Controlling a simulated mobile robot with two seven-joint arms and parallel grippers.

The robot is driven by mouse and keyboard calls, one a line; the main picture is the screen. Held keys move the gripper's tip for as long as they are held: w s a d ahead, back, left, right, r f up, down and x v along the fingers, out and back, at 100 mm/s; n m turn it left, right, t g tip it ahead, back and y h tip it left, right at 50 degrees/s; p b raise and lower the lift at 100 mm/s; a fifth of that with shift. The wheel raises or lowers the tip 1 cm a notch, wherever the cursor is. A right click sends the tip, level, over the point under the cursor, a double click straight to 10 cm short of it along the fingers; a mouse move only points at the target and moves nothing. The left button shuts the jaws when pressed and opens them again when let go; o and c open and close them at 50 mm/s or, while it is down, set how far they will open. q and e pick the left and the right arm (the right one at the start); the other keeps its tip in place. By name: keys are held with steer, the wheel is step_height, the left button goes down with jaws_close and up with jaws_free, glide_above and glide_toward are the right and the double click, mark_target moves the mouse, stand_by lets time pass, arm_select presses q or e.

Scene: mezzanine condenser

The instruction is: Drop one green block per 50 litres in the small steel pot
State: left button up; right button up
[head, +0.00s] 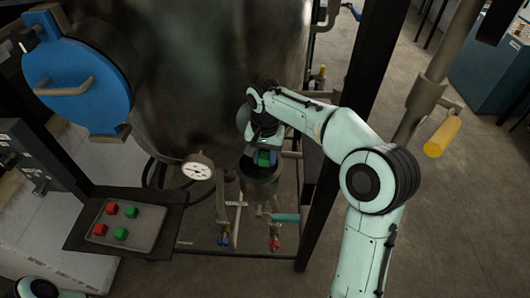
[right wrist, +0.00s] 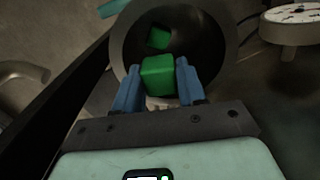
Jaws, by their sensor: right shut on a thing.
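My right gripper (head: 262,158) is shut on a green block (right wrist: 158,77), held between its blue fingertips over the mouth of the small steel pot (head: 262,186). In the right wrist view, another green block (right wrist: 158,37) lies inside the pot (right wrist: 217,40). A round white dial gauge (head: 198,167) is left of the pot. It shows partly in the right wrist view (right wrist: 295,12); its reading is too small to tell. A grey tray (head: 146,225) holds two green blocks (head: 131,211) (head: 120,233) and two red blocks (head: 111,208) (head: 100,229). My left gripper is out of view.
A large steel tank (head: 190,70) with a blue round hatch (head: 85,85) stands behind. Valves with red and blue fittings (head: 275,240) sit below the pot. A dark frame post (head: 350,110) stands just right of it. Floor at the right is open.

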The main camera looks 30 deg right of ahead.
mark_target(264, 156)
steer(key=o, duration=1.1)
steer(key=shift+o, duration=0.2)
step_height(264, 156, up, 14)
steer(key=shift+a+f, duration=0.15)
steer(key=shift+f, duration=0.1)
steer(key=shift+w, duration=0.1)
